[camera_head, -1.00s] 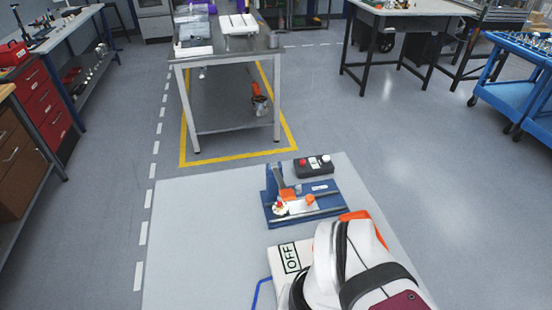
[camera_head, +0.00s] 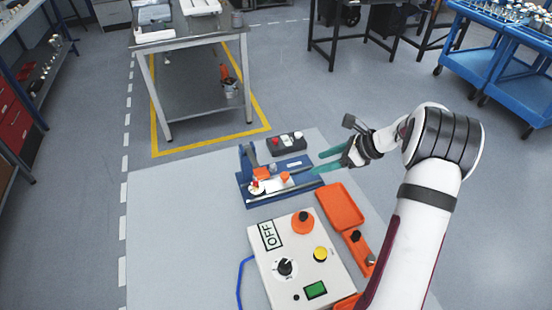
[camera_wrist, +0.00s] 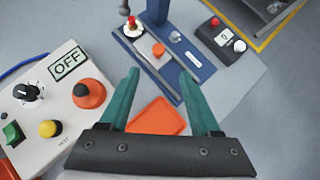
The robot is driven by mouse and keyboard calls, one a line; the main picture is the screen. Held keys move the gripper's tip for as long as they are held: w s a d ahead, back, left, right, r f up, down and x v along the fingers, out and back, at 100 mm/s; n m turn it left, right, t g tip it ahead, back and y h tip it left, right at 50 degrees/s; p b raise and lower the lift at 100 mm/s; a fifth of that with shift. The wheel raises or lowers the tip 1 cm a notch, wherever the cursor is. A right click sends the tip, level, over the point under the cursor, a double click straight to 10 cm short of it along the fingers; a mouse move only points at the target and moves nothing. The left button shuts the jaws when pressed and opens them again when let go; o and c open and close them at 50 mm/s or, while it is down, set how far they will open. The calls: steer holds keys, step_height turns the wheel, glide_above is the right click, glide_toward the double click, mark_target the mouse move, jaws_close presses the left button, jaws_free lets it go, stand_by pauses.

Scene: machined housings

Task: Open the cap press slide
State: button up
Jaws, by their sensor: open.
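The cap press is a blue fixture with an upright post and a flat base (camera_head: 250,200). It stands on the light grey table in the head view. Its slide, a pale bar with an orange knob (camera_head: 285,177), lies along the base, and an orange block (camera_head: 261,173) sits by the post. In the wrist view the press base (camera_wrist: 197,62) is ahead of the fingers, with the orange knob (camera_wrist: 158,49) between and beyond them. My gripper (camera_head: 317,162) has green fingers spread open and empty at the right end of the press. It also shows in the wrist view (camera_wrist: 162,82).
A control box (camera_head: 300,262) marked OFF, with an orange knob and a yellow button, stands in front of the press. An orange tray (camera_head: 341,206) lies right of it. A small dark button box (camera_head: 286,144) is behind the press. The table's left side is clear.

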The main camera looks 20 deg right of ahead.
mark_target(286, 175)
steer(key=x, duration=1.5)
steer(key=shift+s+a+r, duration=0.1)
steer(key=shift+a, duration=0.1)
jaws_close()
steer(key=shift+d, duration=0.1)
stand_by(0.5)
